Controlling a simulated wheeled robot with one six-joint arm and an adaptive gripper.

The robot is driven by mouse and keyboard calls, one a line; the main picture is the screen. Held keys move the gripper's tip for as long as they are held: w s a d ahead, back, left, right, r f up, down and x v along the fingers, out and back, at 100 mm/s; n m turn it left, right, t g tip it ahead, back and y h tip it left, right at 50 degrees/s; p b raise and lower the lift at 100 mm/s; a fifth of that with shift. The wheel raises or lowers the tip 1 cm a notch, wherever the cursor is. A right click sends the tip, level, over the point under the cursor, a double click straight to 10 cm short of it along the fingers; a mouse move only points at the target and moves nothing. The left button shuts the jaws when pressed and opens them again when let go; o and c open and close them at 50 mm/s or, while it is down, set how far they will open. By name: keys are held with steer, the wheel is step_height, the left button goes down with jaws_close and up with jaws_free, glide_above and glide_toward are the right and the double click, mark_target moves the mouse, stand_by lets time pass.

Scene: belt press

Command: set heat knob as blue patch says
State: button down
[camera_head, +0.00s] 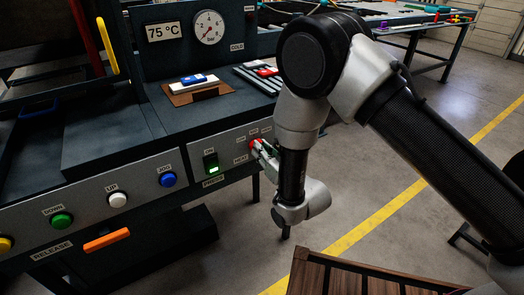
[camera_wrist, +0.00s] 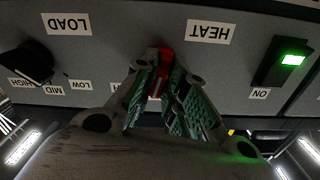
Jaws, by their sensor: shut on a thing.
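The red heat knob (camera_wrist: 164,57) is between my gripper's green-padded fingers (camera_wrist: 160,92) in the wrist view. My gripper is shut on it, and the fingers hide much of it. The HEAT label (camera_wrist: 210,31) is beside it. In the head view the red of the knob (camera_head: 256,144) shows at my gripper (camera_head: 262,150), on the grey front panel. Small setting labels above it are too small to read surely. The blue patch (camera_head: 194,79) lies on a white piece on a brown board (camera_head: 175,97). Any mark on it is unreadable. The knob's setting is hidden.
A green-lit ON switch (camera_wrist: 285,62) and a black LOAD knob (camera_wrist: 30,62) flank the heat knob. Several coloured buttons line the panel at left. A display (camera_head: 163,32) reads 75 °C, next to a dial gauge (camera_head: 209,27). A slatted wooden surface (camera_head: 330,266) stands at the lower right.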

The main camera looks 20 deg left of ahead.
steer(key=n, duration=1.2)
steer(key=shift+s+a+f+n, duration=0.1)
steer(key=shift+s+f+n, duration=0.1)
steer(key=shift+n, duration=0.1)
stand_by(0.4)
steer(key=c, duration=1.5)
jaws_free()
steer(key=shift+o, duration=0.2)
steer(key=shift+r, duration=0.2)
step_height(320, 180, up, 10)
steer(key=shift+f, duration=0.1)
